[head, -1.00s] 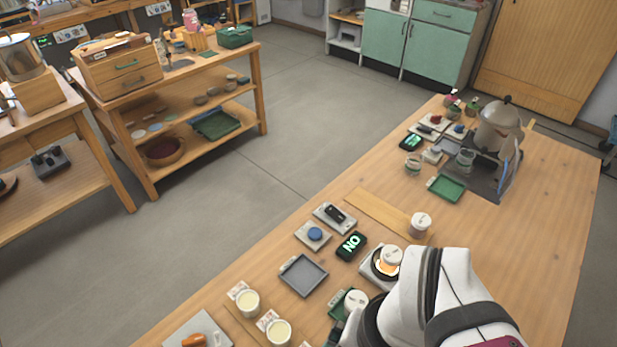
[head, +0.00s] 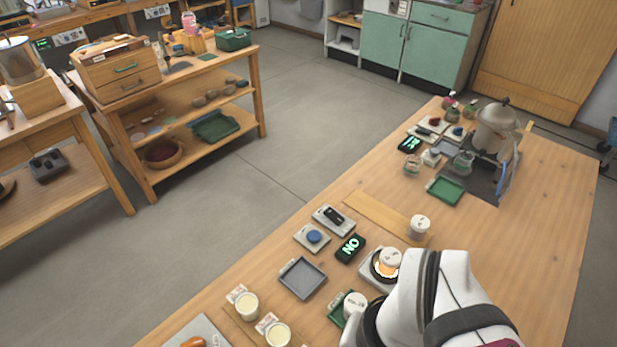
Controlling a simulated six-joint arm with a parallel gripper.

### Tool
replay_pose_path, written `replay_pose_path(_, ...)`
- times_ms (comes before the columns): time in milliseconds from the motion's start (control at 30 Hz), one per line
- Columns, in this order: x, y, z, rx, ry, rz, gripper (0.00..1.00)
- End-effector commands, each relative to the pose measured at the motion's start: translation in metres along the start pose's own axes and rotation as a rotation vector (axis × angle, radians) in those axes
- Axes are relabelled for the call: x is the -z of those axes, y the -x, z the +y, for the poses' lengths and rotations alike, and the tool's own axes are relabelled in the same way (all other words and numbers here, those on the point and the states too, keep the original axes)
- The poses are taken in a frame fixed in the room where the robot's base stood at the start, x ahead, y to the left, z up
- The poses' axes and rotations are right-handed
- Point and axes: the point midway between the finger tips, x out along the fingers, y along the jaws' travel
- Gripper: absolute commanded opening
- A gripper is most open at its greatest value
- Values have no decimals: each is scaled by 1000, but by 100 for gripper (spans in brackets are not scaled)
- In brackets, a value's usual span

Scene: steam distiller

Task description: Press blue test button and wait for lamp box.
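A round blue button (head: 314,236) sits on a pale square plate near the left edge of the long table. A dark lamp box (head: 350,248) just right of it shows lit letters that read "NO". A second, smaller blue button (head: 458,131) is at the far end, near another dark box (head: 409,144) with a lit green sign. My white arm covers the lower right of the picture. My gripper is out of sight, beyond the arm or the bottom edge. Nothing of mine visibly touches the near blue button.
A black switch on a plate (head: 333,219) stands behind the button. A grey tray (head: 303,279) lies in front. A lidded jar (head: 390,258) stands on a glowing round plate beside my arm. Cream-filled cups (head: 247,305) and a jar (head: 355,306) on a green tray stand nearby.

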Motion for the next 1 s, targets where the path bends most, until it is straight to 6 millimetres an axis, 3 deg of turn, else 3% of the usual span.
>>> replay_pose_path(33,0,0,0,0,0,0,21)
replay_pose_path(167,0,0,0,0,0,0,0)
replay_pose_path(1000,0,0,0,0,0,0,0)
